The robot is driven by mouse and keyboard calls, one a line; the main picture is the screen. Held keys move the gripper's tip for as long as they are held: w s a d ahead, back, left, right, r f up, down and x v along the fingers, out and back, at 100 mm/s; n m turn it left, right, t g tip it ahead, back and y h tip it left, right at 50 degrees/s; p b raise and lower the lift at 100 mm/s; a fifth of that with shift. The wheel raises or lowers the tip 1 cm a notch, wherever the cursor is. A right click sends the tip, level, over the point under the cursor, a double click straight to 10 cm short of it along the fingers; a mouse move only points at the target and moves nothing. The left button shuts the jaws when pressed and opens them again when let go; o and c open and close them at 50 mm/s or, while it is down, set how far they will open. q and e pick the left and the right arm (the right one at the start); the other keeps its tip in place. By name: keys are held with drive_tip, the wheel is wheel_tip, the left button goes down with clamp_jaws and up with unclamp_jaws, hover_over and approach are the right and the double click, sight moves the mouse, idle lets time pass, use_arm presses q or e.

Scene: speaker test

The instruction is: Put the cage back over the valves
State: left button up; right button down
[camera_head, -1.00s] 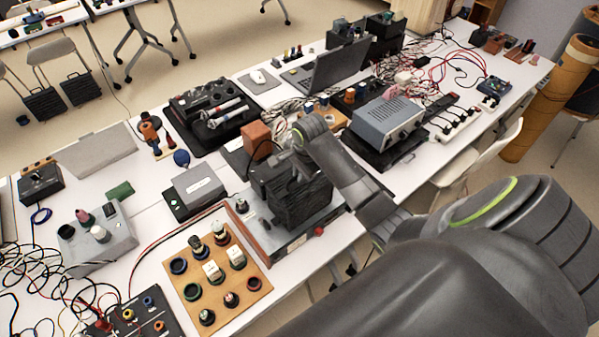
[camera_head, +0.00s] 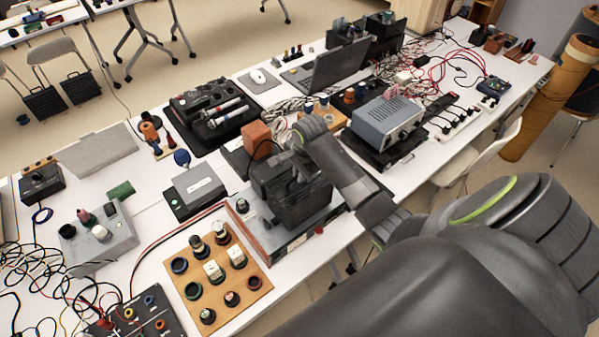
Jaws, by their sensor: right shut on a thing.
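The dark grey, box-shaped cage (camera_head: 305,208) is at the middle of the view, over the long chassis (camera_head: 279,244) near the table's front edge. My right gripper (camera_head: 295,172) is at the top of the cage and shut on it; its fingertips are partly hidden by the wrist and are hard to tell from the dark cage. The valves under the cage are hidden. I cannot tell whether the cage's lower edge rests on the chassis. My left gripper is not in view.
A wooden board (camera_head: 188,296) with several round and square parts lies left of the chassis. A grey boxed meter (camera_head: 194,190) and an orange-brown block (camera_head: 257,139) stand behind it. A grey instrument (camera_head: 387,122) is to the right. Cables crowd the table's far right and left corner.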

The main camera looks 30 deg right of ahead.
drive_tip(key=shift+f, duration=0.3)
drive_tip(key=c, duration=1.4)
unclamp_jaws()
drive_tip(key=shift+c, duration=0.2)
